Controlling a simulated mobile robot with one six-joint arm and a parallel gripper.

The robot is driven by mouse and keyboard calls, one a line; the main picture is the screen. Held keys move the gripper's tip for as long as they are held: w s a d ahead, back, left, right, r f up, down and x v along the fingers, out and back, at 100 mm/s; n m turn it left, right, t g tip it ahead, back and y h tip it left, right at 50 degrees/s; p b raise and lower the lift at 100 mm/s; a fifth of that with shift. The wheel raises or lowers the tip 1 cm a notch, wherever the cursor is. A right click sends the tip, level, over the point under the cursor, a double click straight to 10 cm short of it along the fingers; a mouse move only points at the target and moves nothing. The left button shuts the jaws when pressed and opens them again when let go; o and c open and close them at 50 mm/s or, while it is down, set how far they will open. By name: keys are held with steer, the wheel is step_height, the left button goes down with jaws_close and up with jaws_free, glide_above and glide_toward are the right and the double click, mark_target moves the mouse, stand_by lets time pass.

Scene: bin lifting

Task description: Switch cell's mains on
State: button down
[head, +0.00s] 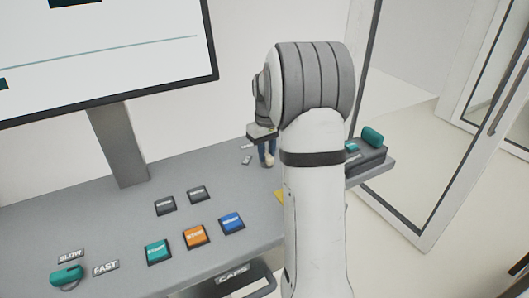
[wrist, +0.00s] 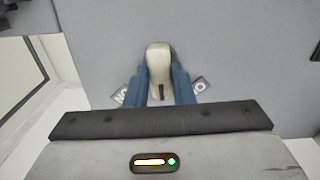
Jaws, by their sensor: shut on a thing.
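A cream switch handle (wrist: 158,60) with a dark mark stands on the grey console panel. My gripper (wrist: 168,90) has its blue fingers on either side of the handle and is shut on it. Small pale labels lie on both sides, one at left (wrist: 120,95) and one at right (wrist: 200,86); their text is too small to read surely. In the head view my gripper (head: 267,152) points down at the console, with the cream handle (head: 269,160) just showing at the fingertips. My arm hides part of the panel around it.
The console (head: 100,215) carries dark, teal, orange and blue buttons (head: 196,236) and a teal lever (head: 67,276) between SLOW and FAST labels. A teal-handled box (head: 370,155) is at the right end. A monitor (head: 110,60) stands behind; a framed door (head: 430,120) is at right.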

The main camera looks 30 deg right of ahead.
mark_target(267, 154)
steer(key=m, duration=0.5)
steer(key=shift+s+f+m, duration=0.1)
steer(key=shift+m, duration=2.4)
steer(key=c, duration=1.2)
jaws_free()
steer(key=shift+c, duration=0.2)
steer(key=shift+r, duration=0.55)
step_height(267, 154, up, 7)
steer(key=shift+f+b, duration=0.1)
steer(key=shift+b, duration=0.3)
